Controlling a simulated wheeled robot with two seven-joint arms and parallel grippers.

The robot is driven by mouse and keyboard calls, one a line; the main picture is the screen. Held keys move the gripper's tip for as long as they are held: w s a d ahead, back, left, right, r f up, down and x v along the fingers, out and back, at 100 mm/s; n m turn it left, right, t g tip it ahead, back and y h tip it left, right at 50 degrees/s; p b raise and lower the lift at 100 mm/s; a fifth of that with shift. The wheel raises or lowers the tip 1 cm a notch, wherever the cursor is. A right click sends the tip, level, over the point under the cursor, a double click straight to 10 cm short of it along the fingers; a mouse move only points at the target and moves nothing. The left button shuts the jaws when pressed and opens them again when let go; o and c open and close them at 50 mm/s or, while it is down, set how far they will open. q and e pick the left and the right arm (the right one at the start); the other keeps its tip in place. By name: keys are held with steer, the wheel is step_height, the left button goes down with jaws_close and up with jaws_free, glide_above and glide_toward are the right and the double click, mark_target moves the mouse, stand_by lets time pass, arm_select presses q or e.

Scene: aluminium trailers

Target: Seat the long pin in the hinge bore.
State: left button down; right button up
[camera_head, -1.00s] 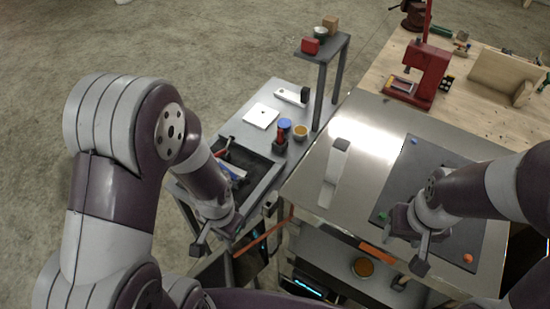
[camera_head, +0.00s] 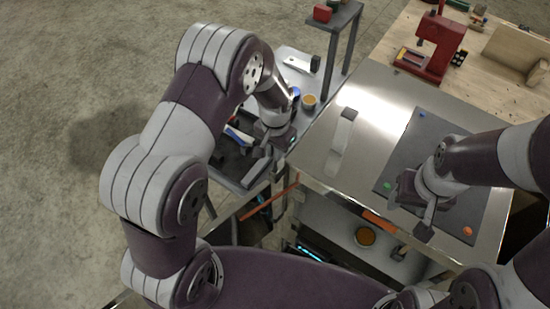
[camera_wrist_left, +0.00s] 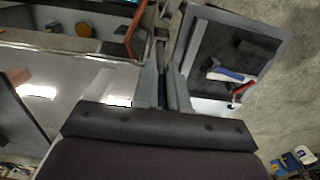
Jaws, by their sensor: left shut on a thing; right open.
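My left gripper (camera_head: 266,158) is over the side shelf, near the right part of the black tray. In the left wrist view its two grey fingers (camera_wrist_left: 164,85) are close together on a thin dark thing, mostly hidden between them; it appears to be the long pin, but I cannot see its shape clearly. I cannot make out the hinge bore in either view. My right gripper (camera_head: 408,212) is open and empty above the dark mat on the metal top.
The black tray (camera_head: 240,181) holds a blue-handled tool (camera_wrist_left: 226,71) and a red one (camera_wrist_left: 240,92). A pale strip (camera_head: 337,160) with a grey block lies on the metal worktop (camera_head: 375,100). A raised stand (camera_head: 343,22) and red press (camera_head: 430,58) stand behind. An orange bar (camera_head: 270,202) is below the worktop.

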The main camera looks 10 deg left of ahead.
mark_target(275, 171)
arm_select(q)
step_height(275, 171, down, 5)
steer(key=b, duration=0.3)
steer(key=shift+w+r, duration=0.15)
steer(key=c, duration=1.3)
jaws_free()
steer(key=shift+c, duration=0.2)
steer(key=shift+o, duration=0.9)
